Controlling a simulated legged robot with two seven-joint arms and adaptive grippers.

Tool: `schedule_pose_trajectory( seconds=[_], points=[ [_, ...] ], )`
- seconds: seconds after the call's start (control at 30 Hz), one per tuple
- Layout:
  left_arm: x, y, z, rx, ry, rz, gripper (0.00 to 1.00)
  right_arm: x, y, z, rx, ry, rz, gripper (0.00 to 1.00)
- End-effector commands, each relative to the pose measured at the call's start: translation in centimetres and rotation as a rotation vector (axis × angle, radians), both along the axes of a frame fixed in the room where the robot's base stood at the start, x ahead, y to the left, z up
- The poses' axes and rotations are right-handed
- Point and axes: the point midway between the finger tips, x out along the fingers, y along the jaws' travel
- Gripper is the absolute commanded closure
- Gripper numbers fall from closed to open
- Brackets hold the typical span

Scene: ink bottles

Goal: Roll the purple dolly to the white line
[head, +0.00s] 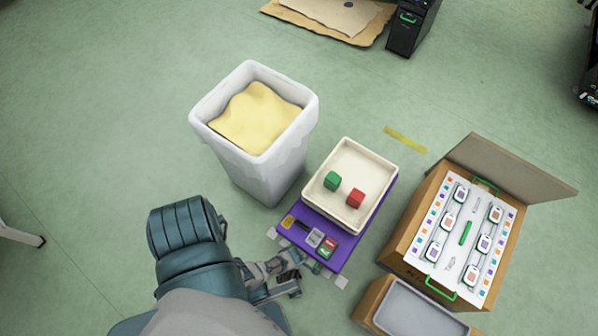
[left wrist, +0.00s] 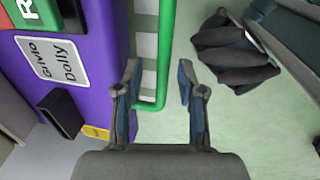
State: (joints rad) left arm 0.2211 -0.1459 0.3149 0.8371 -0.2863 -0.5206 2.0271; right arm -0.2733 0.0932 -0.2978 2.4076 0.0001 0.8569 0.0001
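The purple dolly (head: 345,247) stands on the floor at the centre. It carries a cream tray (head: 384,187) with a green cube (head: 332,181) and a red cube (head: 355,198). In the left wrist view its purple side (left wrist: 98,60) shows a label with the word "Dolly" and a green bar handle (left wrist: 167,50). My left gripper (head: 290,283) is at the dolly's near edge. In the left wrist view my left gripper (left wrist: 158,85) is open, with the handle's end between its fingers; contact is unclear. My right gripper is out of view. I cannot make out a white line.
A white bin (head: 262,175) with yellow contents stands close behind the dolly's left. An open cardboard box (head: 410,230) with a white panel and a grey-topped box (head: 370,305) stand to the right. A yellow strip (head: 405,139) lies beyond.

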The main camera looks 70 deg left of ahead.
Motion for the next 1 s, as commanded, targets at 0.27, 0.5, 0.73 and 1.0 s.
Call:
schedule_pose_trajectory(
  seconds=[0.27,0.5,0.73,1.0],
  points=[
    [-0.1,-0.1,0.7,0.003,-0.001,0.0,0.61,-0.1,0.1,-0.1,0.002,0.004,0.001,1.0],
    [-0.6,-0.5,3.6,0.002,-0.001,0.001,0.61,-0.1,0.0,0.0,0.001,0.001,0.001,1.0],
    [-1.0,-0.7,6.4,0.001,0.0,0.001,0.61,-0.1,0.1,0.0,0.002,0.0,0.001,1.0],
    [-1.2,-0.7,7.3,0.002,0.001,-0.001,0.61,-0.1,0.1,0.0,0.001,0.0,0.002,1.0]
  ],
)
